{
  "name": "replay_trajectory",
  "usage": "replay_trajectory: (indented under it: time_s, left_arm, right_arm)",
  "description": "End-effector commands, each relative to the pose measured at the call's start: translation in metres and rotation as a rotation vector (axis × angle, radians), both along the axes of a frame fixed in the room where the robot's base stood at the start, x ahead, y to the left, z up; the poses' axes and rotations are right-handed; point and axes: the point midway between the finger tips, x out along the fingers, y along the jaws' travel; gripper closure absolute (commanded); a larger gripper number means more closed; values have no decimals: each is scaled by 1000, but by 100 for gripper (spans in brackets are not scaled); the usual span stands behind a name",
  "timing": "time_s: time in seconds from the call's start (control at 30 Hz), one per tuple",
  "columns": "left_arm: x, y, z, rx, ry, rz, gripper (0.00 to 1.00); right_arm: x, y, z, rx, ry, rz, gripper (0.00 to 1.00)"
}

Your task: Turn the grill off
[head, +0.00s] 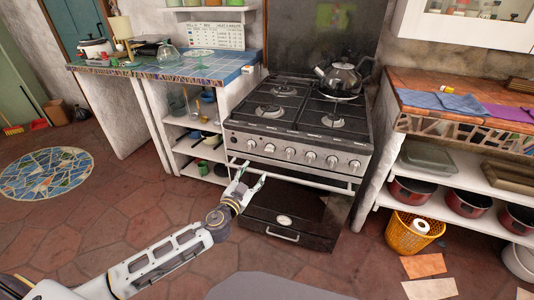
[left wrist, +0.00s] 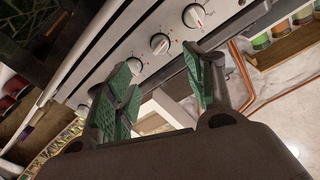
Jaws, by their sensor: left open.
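The stove (head: 300,135) stands in the middle of the head view, with a row of several white knobs (head: 289,153) along its steel front panel. Knobs also show in the left wrist view (left wrist: 159,43), each with a pale pointer face and red marks beside it. I cannot tell which knob is the grill's. My left gripper (head: 250,179) is open and empty, below the left end of the knob row and in front of the stove. In the left wrist view its green-padded fingers (left wrist: 160,68) are spread below the knobs, apart from them. My right gripper is out of view.
A kettle (head: 342,79) sits on the back right burner. A handle bar (head: 295,176) runs across below the panel, above a dark oven door (head: 290,215). Tiled counters flank the stove. A yellow basket (head: 405,236) stands on the floor at right.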

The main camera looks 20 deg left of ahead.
Motion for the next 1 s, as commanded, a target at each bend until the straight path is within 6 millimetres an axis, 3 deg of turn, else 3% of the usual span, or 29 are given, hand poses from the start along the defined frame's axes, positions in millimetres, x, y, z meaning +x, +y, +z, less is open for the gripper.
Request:
replay_trajectory:
  time_s: [0.47,1.0]
  left_arm:
    - [6,-1,1,1,-2,-1,46]
    - [38,-4,0,1,-1,0,46]
  right_arm:
    - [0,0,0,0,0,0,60]
    - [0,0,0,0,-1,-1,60]
